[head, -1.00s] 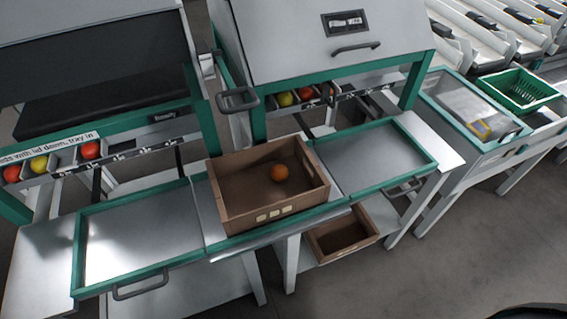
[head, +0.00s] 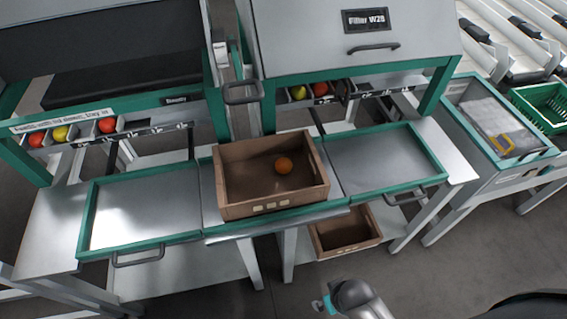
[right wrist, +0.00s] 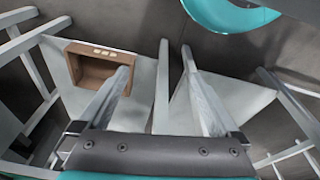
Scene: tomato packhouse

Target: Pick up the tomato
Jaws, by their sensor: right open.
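An orange tomato (head: 284,165) lies in the open brown crate (head: 226,192) on the bench, right of the crate's middle. My right gripper (right wrist: 155,62) shows in the right wrist view with its two fingers spread wide and nothing between them. Beyond its left finger is a brown crate (right wrist: 90,66) with pale labels; no tomato shows in it. A grey and teal part of my arm enters the head view at the bottom, well below the crate on the bench. My left gripper is in neither view.
Green-rimmed metal trays flank the crate, left (head: 140,248) and right (head: 372,194). A second brown crate (head: 348,249) stands on the shelf below. Red and yellow tomatoes (head: 60,133) sit in small slots behind. Lidded cabinets (head: 350,42) stand over the bench.

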